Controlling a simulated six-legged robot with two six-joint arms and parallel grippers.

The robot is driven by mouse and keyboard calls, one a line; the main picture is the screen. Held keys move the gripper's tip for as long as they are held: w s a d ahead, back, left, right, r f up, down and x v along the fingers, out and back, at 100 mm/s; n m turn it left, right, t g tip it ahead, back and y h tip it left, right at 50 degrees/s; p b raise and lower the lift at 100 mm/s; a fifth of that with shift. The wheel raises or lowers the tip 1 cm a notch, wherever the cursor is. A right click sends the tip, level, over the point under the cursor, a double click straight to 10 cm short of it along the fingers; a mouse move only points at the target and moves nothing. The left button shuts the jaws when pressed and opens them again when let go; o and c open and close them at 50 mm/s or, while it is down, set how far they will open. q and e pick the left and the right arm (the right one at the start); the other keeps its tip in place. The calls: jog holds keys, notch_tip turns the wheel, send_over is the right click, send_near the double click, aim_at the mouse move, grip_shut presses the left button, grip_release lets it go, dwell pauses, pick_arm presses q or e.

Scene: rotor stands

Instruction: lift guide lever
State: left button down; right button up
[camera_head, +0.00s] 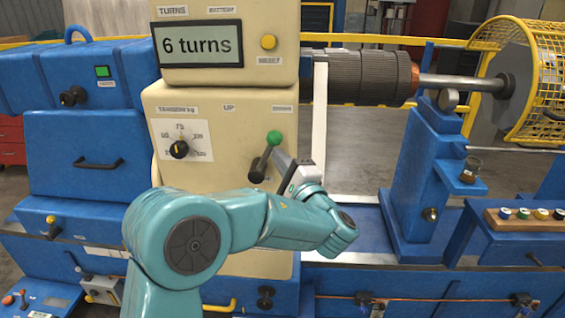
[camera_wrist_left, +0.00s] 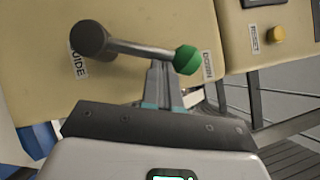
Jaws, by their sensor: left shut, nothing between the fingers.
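The guide lever (camera_head: 264,160) sits on the cream panel, a metal rod from a black hub (camera_wrist_left: 90,40) to a green knob (camera_head: 274,137). In the head view it slants up and to the right from its hub. My left gripper (camera_head: 280,158) is shut and empty, just right of the lever. In the left wrist view its fingertips (camera_wrist_left: 163,66) are at the rod beside the knob; I cannot tell whether they touch. My right gripper is not in view.
The cream panel carries a display (camera_head: 198,45) reading 6 turns, a yellow button (camera_head: 268,41) and a tension dial (camera_head: 180,149). A white strip (camera_head: 319,125) hangs right of the lever from the dark roller (camera_head: 365,78). A blue stand (camera_head: 415,180) rises further right.

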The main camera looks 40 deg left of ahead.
aim_at(268, 153)
pick_arm(q)
jog(key=n+b, duration=0.1)
jog(key=s+a+r+n+g+h+b, duration=0.1)
jog(key=b, duration=0.1)
jog(key=a+n+b, duration=0.1)
jog(key=n+b, duration=0.1)
jog(key=shift+s+a+r+g+h, duration=0.2)
jog(key=shift+s+r+g+h, duration=0.1)
jog(key=shift+h, duration=0.1)
jog(key=shift+s+a+r+n+g+h+b, duration=0.15)
jog(key=shift+s+a+n+h+b, duration=0.15)
jog(key=shift+a+n+h+b, duration=0.3)
jog(key=shift+s+a+r+n+g+h+b, duration=0.15)
jog(key=shift+s+a+n+h+b, duration=0.2)
jog(key=shift+a+n+h+b, duration=0.25)
jog(key=shift+s+a+r+n+h+b, duration=0.15)
jog(key=shift+s+a+n+h+b, duration=0.25)
jog(key=shift+n+b, duration=0.35)
jog(key=shift+a, duration=0.15)
